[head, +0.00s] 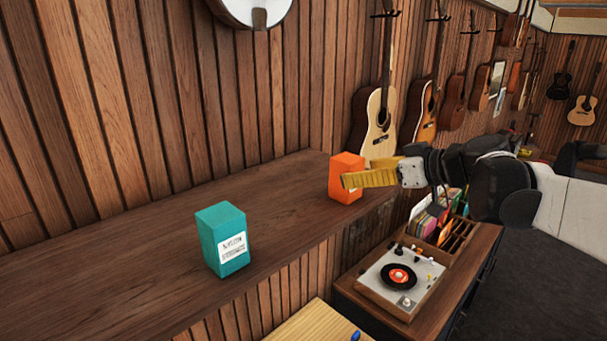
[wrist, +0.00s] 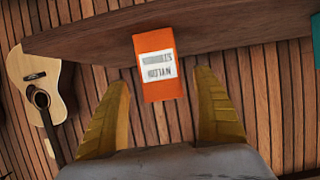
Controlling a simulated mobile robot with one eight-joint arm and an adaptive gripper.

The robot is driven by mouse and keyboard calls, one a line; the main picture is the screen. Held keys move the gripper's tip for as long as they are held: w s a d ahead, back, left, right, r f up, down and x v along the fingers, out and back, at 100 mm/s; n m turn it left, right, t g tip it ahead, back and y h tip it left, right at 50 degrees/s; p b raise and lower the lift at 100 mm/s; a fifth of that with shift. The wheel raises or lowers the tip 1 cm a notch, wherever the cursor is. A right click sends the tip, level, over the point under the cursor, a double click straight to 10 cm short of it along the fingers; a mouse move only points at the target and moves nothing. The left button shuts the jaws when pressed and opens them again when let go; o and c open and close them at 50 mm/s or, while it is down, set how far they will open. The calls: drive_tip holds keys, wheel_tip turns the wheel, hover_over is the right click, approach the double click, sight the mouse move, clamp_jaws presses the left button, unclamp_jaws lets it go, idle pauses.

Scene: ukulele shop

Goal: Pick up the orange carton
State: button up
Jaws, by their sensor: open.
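The orange carton (head: 346,177) stands upright near the right end of the wooden shelf (head: 130,245) in the head view. In the wrist view the orange carton (wrist: 156,50) shows its white label, ahead of the fingers. My gripper (head: 352,180) comes from the right, with its yellow fingertips overlapping the carton's right side in the head view. In the wrist view my gripper (wrist: 160,95) is open, one finger to each side, and the carton lies between and beyond the tips. I cannot tell whether a finger touches it.
A teal carton (head: 222,240) stands on the shelf to the left, its edge also in the wrist view (wrist: 316,40). Below on the right is a cabinet with a record player (head: 403,280). Guitars (head: 375,120) hang on the wall behind. The shelf between the cartons is clear.

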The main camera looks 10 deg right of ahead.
drive_tip(key=p+x, duration=0.1)
drive_tip(key=x, duration=0.4)
drive_tip(key=shift+w, duration=0.1)
drive_tip(key=shift+s+r, duration=0.1)
drive_tip(key=shift+s, duration=0.1)
drive_tip(key=c, duration=1.3)
